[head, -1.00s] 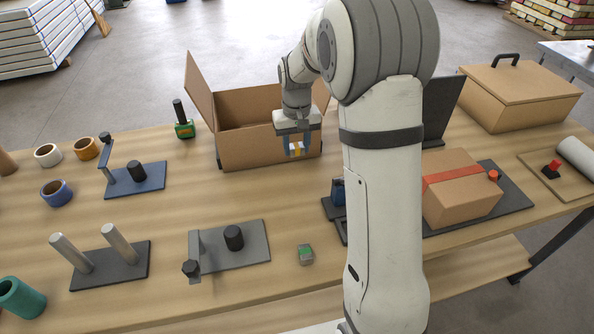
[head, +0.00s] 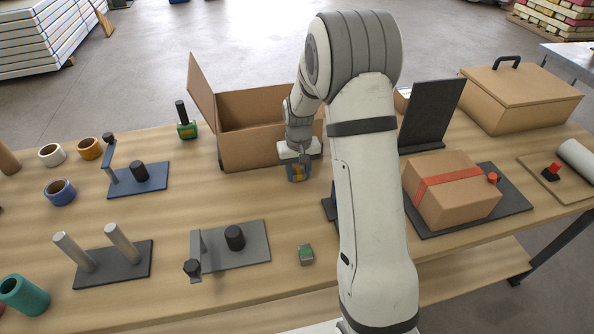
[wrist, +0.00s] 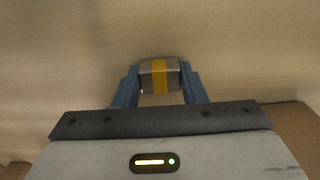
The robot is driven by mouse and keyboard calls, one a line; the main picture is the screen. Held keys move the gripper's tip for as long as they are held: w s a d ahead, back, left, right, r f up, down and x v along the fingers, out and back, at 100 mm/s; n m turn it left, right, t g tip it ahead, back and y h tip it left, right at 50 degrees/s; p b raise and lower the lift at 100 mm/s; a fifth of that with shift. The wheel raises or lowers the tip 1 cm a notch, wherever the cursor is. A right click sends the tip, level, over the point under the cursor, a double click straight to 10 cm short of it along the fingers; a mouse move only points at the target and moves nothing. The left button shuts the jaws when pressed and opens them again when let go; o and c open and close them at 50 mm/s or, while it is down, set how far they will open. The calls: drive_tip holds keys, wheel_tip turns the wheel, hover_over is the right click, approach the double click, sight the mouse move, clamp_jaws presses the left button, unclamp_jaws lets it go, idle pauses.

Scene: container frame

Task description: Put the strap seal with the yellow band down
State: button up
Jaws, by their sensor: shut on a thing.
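The strap seal with the yellow band (wrist: 160,76) is a small grey metal block with a yellow stripe around its middle. My gripper (wrist: 158,84) is shut on it, with a blue finger on each side. In the head view my gripper (head: 298,174) points down just in front of the open cardboard box (head: 245,153), low over the wooden table (head: 265,195). The seal is small there and partly hidden by the fingers. I cannot tell whether it touches the table.
A grey seal with a green band (head: 306,254) lies nearer the front edge. A grey fixture (head: 252,250) and a blue fixture (head: 155,180) stand to the left. A taped carton (head: 455,195) sits on a dark plate at right. The table around the gripper's left is clear.

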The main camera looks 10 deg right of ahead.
sight(299, 172)
drive_tip(key=o, duration=1)
drive_tip(key=shift+f, duration=0.15)
drive_tip(key=shift+o, duration=0.3)
wheel_tip(299, 172, up, 12)
drive_tip(key=f+t+b, duration=0.1)
drive_tip(key=s+f+t, duration=0.1)
drive_tip(key=f+t, duration=0.1)
drive_tip(key=s+f+t+b, duration=0.1)
drive_tip(key=shift+s+f+b, duration=0.1)
drive_tip(key=shift+f+b, duration=0.25)
drive_tip(key=s+t, duration=0.1)
drive_tip(key=t, duration=0.1)
drive_tip(key=s+f+t+b, duration=0.1)
drive_tip(key=shift+s+f+t, duration=0.1)
drive_tip(key=shift+s+t, duration=0.3)
drive_tip(key=shift+s+a+t, duration=0.2)
drive_tip(key=shift+s+t, duration=0.25)
drive_tip(key=shift+t, duration=0.15)
drive_tip(key=shift+d+x, duration=0.15)
drive_tip(key=shift+x, duration=1.75)
drive_tip(key=shift+d+x, duration=0.1)
drive_tip(key=shift+x, duration=1.8)
